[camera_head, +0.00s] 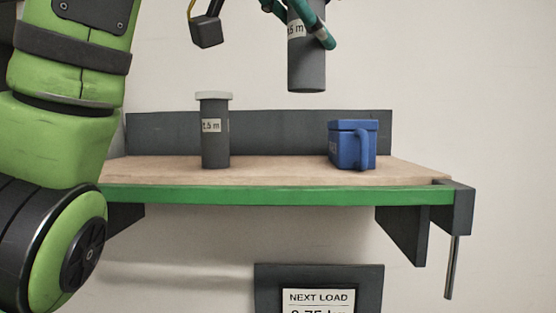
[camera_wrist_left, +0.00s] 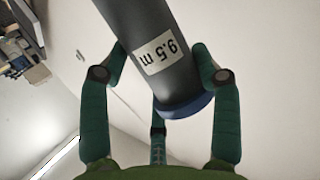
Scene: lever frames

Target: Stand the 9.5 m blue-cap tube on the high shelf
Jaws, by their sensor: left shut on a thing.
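The tube (camera_wrist_left: 150,45) labelled 9.5 m is dark grey with a blue cap (camera_wrist_left: 187,107). In the left wrist view my left gripper (camera_wrist_left: 160,62) has its green fingers closed around it near the capped end. In the head view the grey tube (camera_head: 306,72) hangs upright in the air above the shelf (camera_head: 270,172), right of its middle. Its top and most of my left gripper (camera_head: 308,22) are cut off by the upper edge. The shelf has a pale wooden top and a green front edge. My right gripper is not in view.
A grey tube with a white cap (camera_head: 215,140) stands on the shelf left of centre. A blue mug-like box with a handle (camera_head: 345,146) stands on the right. Bare wood lies between them. A dark back board (camera_head: 280,125) rises behind. A NEXT LOAD sign (camera_head: 318,297) is below.

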